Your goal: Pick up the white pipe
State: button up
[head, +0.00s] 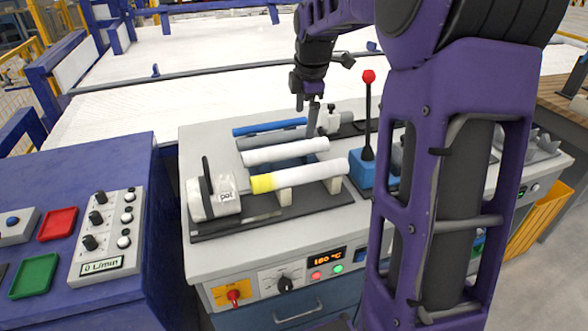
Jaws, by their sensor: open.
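A white pipe (285,151) lies on the machine's top, near its middle. A second white pipe (315,172) with a yellow end lies in front of it on pale supports. A grey pipe (268,139) and a blue pipe (268,127) lie behind them. My gripper (307,116) is open, with its fingers pointing down. It appears behind and above the plain white pipe's right part, near the right end of the grey pipe. Nothing shows between its fingers. How far it is above the pipes I cannot tell.
A white clamp block (212,205) stands at the left of the dark base plate (285,219). A lever with a red knob (368,76) rises from a blue block (366,173) at the right. My purple arm hides much of the right side.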

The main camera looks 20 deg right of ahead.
aim_at(301, 169)
jog(key=shift+n+g, duration=0.5)
jog(key=b+x, duration=0.1)
jog(key=x, duration=0.5)
jog(key=s+b+x, duration=0.1)
jog(key=x, duration=0.5)
jog(key=b+x, duration=0.1)
jog(key=x, duration=0.5)
jog(key=shift+s+a+f, duration=0.1)
jog(key=shift+a+f, duration=0.1)
jog(key=shift+f, duration=0.25)
jog(key=shift+c, duration=0.3)
grip_shut()
jog(key=shift+r, duration=0.1)
